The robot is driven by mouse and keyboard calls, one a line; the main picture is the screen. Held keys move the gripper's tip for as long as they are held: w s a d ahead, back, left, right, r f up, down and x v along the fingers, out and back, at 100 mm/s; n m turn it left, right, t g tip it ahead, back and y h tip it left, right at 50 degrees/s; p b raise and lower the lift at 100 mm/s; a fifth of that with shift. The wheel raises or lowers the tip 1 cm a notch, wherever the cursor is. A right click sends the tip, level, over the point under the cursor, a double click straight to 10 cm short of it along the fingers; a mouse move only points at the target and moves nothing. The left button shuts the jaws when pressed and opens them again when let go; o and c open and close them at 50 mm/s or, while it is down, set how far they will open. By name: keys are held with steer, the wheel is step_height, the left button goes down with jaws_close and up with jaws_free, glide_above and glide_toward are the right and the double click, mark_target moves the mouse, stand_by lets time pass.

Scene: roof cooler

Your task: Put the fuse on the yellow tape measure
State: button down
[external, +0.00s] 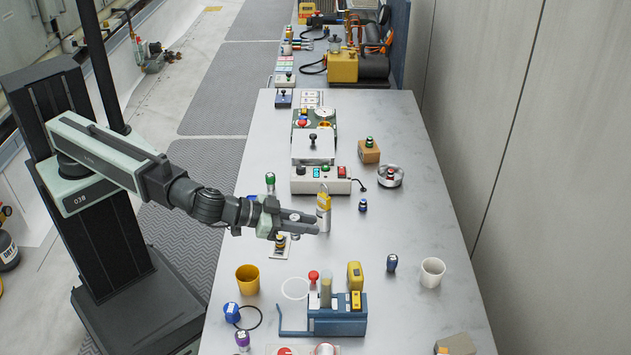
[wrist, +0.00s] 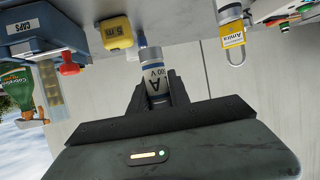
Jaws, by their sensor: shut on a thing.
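My gripper (external: 304,222) is shut on the fuse and holds it above the bench. In the wrist view the fuse (wrist: 153,75) is a pale cylinder with a grey-blue band and black lettering, gripped between the dark jaws (wrist: 153,98). In the external view the fuse (external: 295,218) is mostly hidden by the fingers. The yellow tape measure (external: 355,275) stands on the bench behind the blue box, to the right of and nearer the camera than my gripper. It also shows in the wrist view (wrist: 116,32), marked "5 m", apart from the fuse.
The blue caps box (external: 337,318) and a red knob (external: 313,276) are close to the tape measure. A yellow padlock (external: 323,212) stands just beyond my fingertips. A yellow cup (external: 247,279), a white cup (external: 432,272) and a dark blue capped item (external: 392,262) stand around.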

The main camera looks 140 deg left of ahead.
steer(key=w+a+f+b, duration=0.2)
steer(key=w+a, duration=0.1)
steer(key=w, duration=0.4)
steer(key=w+a+f+b, duration=0.3)
steer(key=w, duration=0.4)
steer(key=shift+w+a+f, duration=0.25)
steer(key=shift+w+f, duration=0.05)
steer(key=shift+w, duration=0.1)
steer(key=c, duration=1.2)
jaws_free()
steer(key=shift+r, duration=0.1)
steer(key=shift+c, duration=0.2)
steer(key=shift+r, duration=0.1)
steer(key=p+v, duration=0.4)
steer(key=v, duration=0.8)
steer(key=shift+d+p, duration=0.1)
steer(key=shift+p, duration=0.2)
